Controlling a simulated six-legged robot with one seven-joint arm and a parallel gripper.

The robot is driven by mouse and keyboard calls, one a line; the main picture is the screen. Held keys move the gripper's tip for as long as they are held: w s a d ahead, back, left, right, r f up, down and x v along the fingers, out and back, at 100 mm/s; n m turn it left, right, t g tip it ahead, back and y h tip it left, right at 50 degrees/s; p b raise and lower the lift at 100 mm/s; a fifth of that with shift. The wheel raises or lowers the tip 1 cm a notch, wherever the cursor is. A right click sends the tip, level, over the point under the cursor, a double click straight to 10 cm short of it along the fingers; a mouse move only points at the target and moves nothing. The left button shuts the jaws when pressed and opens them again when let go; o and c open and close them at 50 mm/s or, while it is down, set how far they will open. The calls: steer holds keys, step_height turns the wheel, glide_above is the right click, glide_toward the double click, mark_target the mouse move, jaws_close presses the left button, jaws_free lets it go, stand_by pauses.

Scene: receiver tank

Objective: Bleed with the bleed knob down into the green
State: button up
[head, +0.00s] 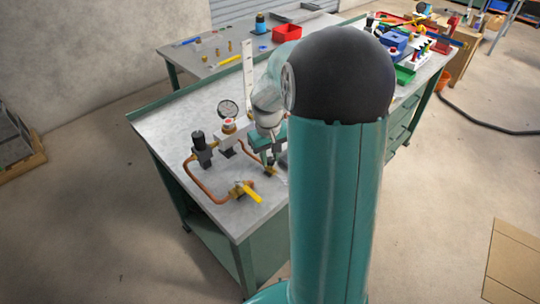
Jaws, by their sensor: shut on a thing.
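A round pressure gauge (228,108) with a white face stands on the piping on the workbench. Its needle and any green band are too small to read. My gripper (268,163) points down at the right end of the piping, behind the yellow lever. It is shut on the bleed knob, which is mostly hidden by the fingers. A small brass part (271,171) shows just below the fingertips.
A black-topped regulator (199,143), a red-topped brass fitting (229,126) and a yellow lever valve (250,193) stand close around, joined by copper pipe (199,184). The bench's left part is clear. A second table (200,64) stands behind. My arm hides the right.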

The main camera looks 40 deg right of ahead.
steer(key=shift+w+r, duration=0.1)
steer(key=o, duration=1)
steer(key=r, duration=1.3)
steer(key=shift+a+r, duration=0.3)
steer(key=shift+r, duration=0.05)
steer(key=s+a+r+t, duration=0.1)
steer(key=s+a+t, duration=0.1)
steer(key=s+a, duration=0.3)
steer(key=s+a+r+n+t, duration=0.1)
steer(key=s+a, duration=0.4)
steer(key=a, duration=0.3)
steer(key=s+a+r+t, duration=0.1)
steer(key=s+a+t, duration=0.1)
steer(key=s+a, duration=0.4)
steer(key=shift+a+r+n+t, duration=0.3)
steer(key=shift+a+r+n, duration=0.1)
steer(key=shift+a, duration=0.35)
